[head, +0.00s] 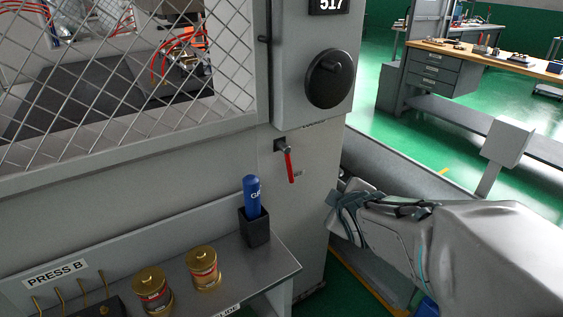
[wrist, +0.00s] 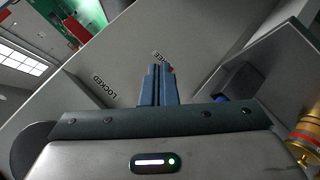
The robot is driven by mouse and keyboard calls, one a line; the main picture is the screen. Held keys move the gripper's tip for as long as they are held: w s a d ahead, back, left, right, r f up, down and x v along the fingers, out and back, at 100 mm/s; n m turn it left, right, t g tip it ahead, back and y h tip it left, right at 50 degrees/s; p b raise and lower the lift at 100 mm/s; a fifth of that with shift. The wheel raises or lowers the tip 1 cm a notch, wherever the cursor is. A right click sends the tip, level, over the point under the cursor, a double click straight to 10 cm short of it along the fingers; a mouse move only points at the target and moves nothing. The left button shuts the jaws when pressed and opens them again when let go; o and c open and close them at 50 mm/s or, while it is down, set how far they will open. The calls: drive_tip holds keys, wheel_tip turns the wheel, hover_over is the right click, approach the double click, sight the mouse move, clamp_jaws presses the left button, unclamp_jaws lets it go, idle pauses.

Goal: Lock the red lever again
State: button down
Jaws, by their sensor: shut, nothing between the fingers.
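The red lever (head: 290,167) sits on a dark pivot on the grey cabinet front and points down, tilted slightly right. The LOCKED label (wrist: 104,93) lies further left there, away from the red bit. My gripper (head: 337,200) is right of and below the lever in the head view. In the wrist view its fingers (wrist: 158,72) are together and empty. Whether they touch the lever cannot be told.
A round black knob (head: 330,78) is above the lever. Below left, a shelf (head: 278,268) carries a blue-handled tool (head: 252,195) in a black holder (head: 255,230) and two brass canisters (head: 203,268). A mesh guard (head: 120,110) is at left.

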drive_tip(key=w+a+f+n+t+y+b, duration=0.4)
drive_tip(key=a+f+n+y+b, duration=0.3)
drive_tip(key=n+b, duration=0.5)
drive_tip(key=shift+w+a+f+n+t+y, duration=0.45)
drive_tip(key=shift+a+n+y, duration=0.35)
drive_tip(key=shift+n, duration=0.2)
drive_tip(key=shift+r, duration=0.2)
drive_tip(key=p, duration=0.2)
drive_tip(key=w+p, duration=0.1)
drive_tip(key=p, duration=0.3)
drive_tip(key=shift+w+a+r+p, duration=0.25)
drive_tip(key=shift+w+p, duration=0.05)
drive_tip(key=shift+p, duration=0.1)
drive_tip(key=shift+w+a+p, duration=0.1)
drive_tip(key=shift+p, duration=0.9)
drive_tip(key=p, duration=0.3)
drive_tip(key=shift+w+a+f+p, duration=0.1)
drive_tip(key=shift+w+a+p, duration=0.05)
drive_tip(key=shift+p, duration=0.2)
